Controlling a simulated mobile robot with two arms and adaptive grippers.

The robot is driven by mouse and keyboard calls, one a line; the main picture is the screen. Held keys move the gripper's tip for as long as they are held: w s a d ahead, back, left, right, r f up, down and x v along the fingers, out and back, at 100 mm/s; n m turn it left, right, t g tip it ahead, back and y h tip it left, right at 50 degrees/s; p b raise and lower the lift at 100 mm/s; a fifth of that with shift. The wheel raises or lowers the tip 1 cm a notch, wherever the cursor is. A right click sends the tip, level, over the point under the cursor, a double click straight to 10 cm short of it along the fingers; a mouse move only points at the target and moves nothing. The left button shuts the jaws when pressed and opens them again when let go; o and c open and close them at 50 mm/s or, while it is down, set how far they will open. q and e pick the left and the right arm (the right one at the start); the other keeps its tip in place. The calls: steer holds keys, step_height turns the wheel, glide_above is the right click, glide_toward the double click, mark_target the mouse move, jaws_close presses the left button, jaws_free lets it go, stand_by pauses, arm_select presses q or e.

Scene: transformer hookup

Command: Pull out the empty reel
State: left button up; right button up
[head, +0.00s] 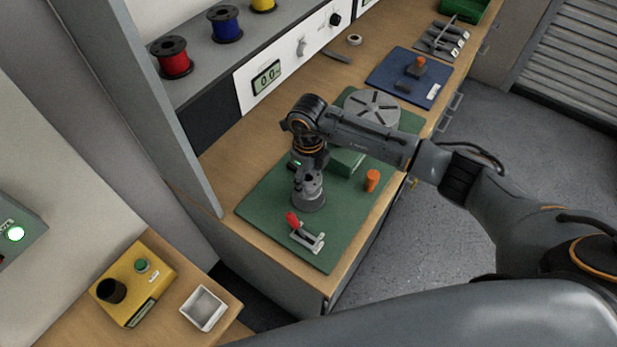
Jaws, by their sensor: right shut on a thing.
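A grey round piece with a wide lower rim (309,203), which looks like the empty reel, stands upright on the green mat (262,208). My right gripper (308,183) points down over it and is shut on its upper part. The fingers and wrist hide much of the piece, and I cannot tell whether it is clear of what lies under it. My left gripper is not in view.
A red-handled clamp (306,233) is just in front, an orange knob (372,180) to the right. A slotted grey disc (373,107) stands behind. Red (173,58) and blue (226,24) wire spools sit on the shelf. A yellow box (133,284) is at lower left.

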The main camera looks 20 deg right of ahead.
steer(key=shift+r+p, duration=1.3)
steer(key=shift+r, duration=0.9)
step_height(320, 180, up, 5)
steer(key=p, duration=0.2)
steer(key=shift+p, duration=0.4)
steer(key=shift+f, duration=0.15)
